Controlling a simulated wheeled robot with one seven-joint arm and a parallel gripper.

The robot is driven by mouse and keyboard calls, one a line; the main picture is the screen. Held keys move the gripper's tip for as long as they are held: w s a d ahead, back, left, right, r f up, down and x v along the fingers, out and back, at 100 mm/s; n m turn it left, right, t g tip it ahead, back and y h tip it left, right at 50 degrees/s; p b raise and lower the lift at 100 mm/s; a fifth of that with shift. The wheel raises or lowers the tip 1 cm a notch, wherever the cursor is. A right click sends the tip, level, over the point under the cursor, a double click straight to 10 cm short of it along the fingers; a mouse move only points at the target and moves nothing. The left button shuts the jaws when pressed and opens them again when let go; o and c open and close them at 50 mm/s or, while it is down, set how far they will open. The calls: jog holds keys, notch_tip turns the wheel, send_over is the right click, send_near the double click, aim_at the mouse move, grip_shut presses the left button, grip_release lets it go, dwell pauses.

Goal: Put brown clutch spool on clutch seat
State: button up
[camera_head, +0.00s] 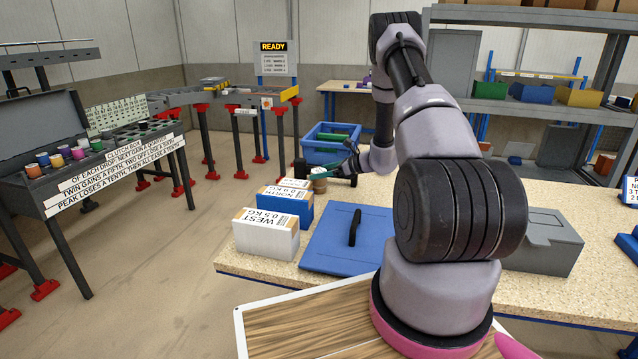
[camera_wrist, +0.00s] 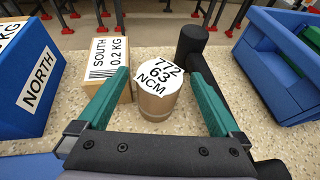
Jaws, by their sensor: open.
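The brown clutch spool (camera_wrist: 157,104) stands upright on the speckled bench in the wrist view. Its white top reads "772 63 NCM". In the head view the spool (camera_head: 319,182) is small and partly hidden beside my gripper (camera_head: 334,173). My gripper (camera_wrist: 158,72) is open in the wrist view. Its two green fingers lie on either side of the spool, with a visible gap on each side. I cannot pick out the clutch seat with certainty in either view.
A white-and-brown SOUTH box (camera_wrist: 108,66) stands close left of the spool, with a blue NORTH box (camera_wrist: 35,72) further left. A dark post (camera_wrist: 192,45) stands behind right. A blue bin (camera_wrist: 268,70) is at right. A CLUTCH BOX table (camera_head: 120,150) stands far left.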

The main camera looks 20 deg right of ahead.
grip_shut()
